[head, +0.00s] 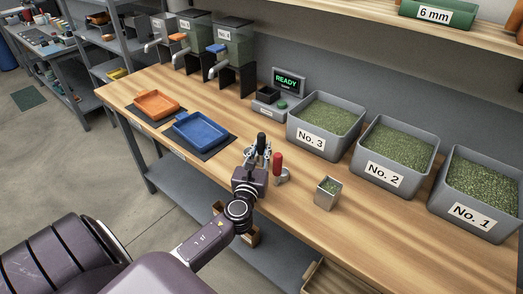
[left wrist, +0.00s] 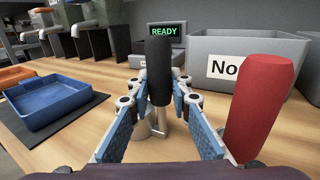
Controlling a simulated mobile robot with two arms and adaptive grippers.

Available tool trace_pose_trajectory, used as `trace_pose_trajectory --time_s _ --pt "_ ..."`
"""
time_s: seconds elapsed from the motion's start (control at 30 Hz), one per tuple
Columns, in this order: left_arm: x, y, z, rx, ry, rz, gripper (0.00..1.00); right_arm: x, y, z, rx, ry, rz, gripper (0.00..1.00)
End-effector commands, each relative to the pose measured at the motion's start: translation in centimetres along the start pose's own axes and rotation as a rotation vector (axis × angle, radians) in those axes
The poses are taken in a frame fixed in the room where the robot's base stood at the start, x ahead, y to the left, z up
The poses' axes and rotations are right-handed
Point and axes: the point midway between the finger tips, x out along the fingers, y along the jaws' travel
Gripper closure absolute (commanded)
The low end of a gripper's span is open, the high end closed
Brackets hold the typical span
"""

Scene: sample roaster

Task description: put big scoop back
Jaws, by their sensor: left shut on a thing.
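My left gripper (head: 258,156) is over the front part of the bench. It is shut on an upright black-handled scoop (head: 261,140). In the left wrist view the black handle (left wrist: 160,72) stands between the two blue-padded fingers (left wrist: 159,88), with a thin metal stem below it; its lower end is partly hidden. A red-handled tool (head: 277,161) stands upright just to the right, apart from the fingers, and its handle looms large in the left wrist view (left wrist: 262,105). I cannot tell from size which is the big scoop. My right gripper is not in view.
Grey bins No. 3 (head: 316,137), No. 2 (head: 385,177) and No. 1 (head: 470,215) hold green beans. A small metal cup (head: 326,196) of beans stands in front. An orange tray (head: 156,104), a blue tray (head: 201,130) and a READY scale (head: 288,83) stand further left.

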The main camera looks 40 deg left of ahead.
Motion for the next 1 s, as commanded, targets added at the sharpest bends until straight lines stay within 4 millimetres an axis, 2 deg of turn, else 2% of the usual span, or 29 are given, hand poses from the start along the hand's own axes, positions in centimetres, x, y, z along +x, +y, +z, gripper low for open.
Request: trace_pose_trajectory --time_s 0.3,0.33,0.47,0.83,1.0 --pt "0.0 0.0 -0.2 -0.001 -0.002 0.000 1.00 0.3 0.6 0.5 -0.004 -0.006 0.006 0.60" --pt "0.0 0.0 -0.2 -0.001 -0.001 0.000 0.79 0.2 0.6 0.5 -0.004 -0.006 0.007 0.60" --pt "0.0 0.0 -0.1 -0.001 -0.001 0.000 0.65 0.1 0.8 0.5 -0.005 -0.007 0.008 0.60" --pt "0.0 0.0 0.4 -0.001 -0.001 0.000 0.64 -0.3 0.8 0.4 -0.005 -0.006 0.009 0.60" --pt "-2.6 -0.1 -0.1 -0.002 0.002 -0.003 0.64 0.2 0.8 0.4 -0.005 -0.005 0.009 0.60"
